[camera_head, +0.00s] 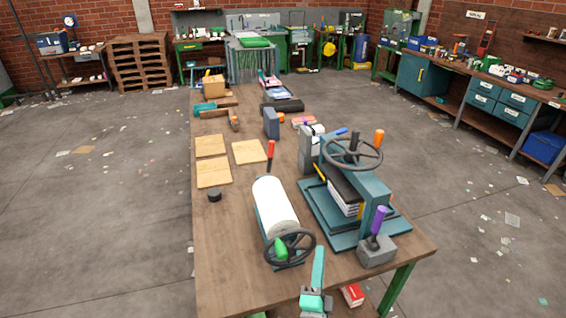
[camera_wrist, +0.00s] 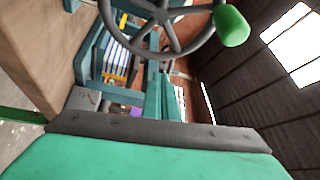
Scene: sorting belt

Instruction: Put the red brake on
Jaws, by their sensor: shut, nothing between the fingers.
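The red-handled lever (camera_head: 270,150), the only red lever that I see, stands upright on a dark shaft at the far end of the white roller (camera_head: 274,207) in the head view. Its foot is hidden behind the roller. A dark handwheel (camera_head: 313,244) with a green knob (camera_head: 281,249) sits at the roller's near end. My gripper (camera_head: 319,253) is shut and empty at the table's near edge, just in front of the handwheel and well short of the lever. In the wrist view the green knob (camera_wrist: 231,26) and handwheel show ahead; the red lever does not show.
A teal press (camera_head: 357,190) stands right of the roller, with an orange handle (camera_head: 379,138) and a purple-handled lever (camera_head: 378,220). Wooden boards (camera_head: 213,173) and a small black cylinder (camera_head: 214,195) lie to the left. The table's near left corner is clear.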

